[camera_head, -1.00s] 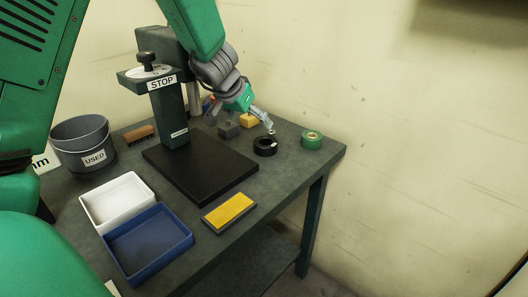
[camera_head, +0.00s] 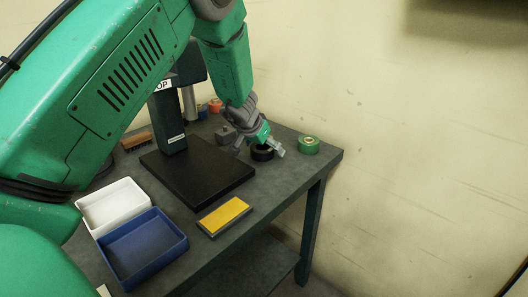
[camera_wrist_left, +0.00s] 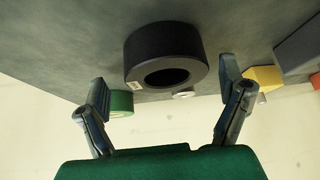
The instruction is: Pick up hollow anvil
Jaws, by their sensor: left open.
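My left gripper (camera_head: 260,148) is open over the far right of the bench, close to a black ring (camera_head: 262,155). In the left wrist view, the gripper (camera_wrist_left: 163,82) has its fingers spread wide, with the black ring (camera_wrist_left: 166,54) beyond and between them; its dark hole and a small pale label show. A small pale ring (camera_wrist_left: 183,94) lies behind it. Nothing is held. A grey block (camera_head: 226,134) stands left of the gripper. I cannot tell for sure which of these is the hollow anvil. My right gripper is not in view.
A green roll (camera_head: 308,146) stands right of the black ring. The press with its black base (camera_head: 198,180) is to the left. A yellow pad (camera_head: 224,215), blue tray (camera_head: 142,250) and white tray (camera_head: 112,207) lie nearer. A wall is behind.

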